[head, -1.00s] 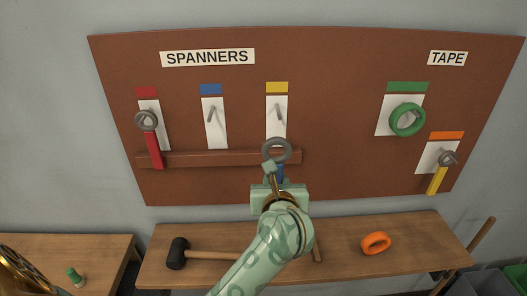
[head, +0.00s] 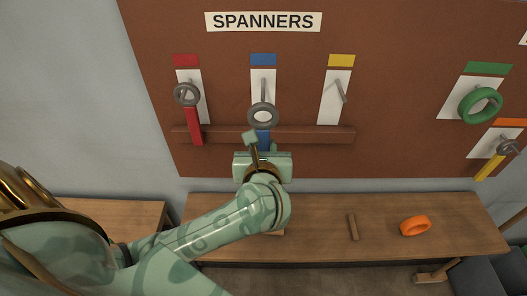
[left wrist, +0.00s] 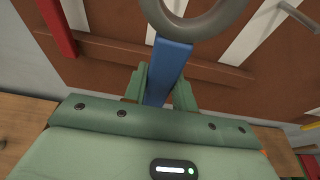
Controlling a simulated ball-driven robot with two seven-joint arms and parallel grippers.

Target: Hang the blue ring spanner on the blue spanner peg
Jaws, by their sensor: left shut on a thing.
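The blue ring spanner (head: 263,117) is upright, its grey ring on top and its blue handle below. My left gripper (head: 259,145) is shut on the handle. In the left wrist view, the handle (left wrist: 168,70) stands between the fingers of the left gripper (left wrist: 160,88). The blue spanner peg (head: 263,88) sticks out of a white panel under a blue label. In the head view, the ring lies just below the peg and overlaps its lower end; I cannot tell whether the peg is inside it. My right gripper is not in view.
A red spanner (head: 187,95) hangs at left, and the yellow-label peg (head: 340,91) at right is empty. A wooden ledge (head: 310,136) crosses the board below the pegs. Green tape (head: 480,104) and a yellow spanner (head: 495,160) hang at far right.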

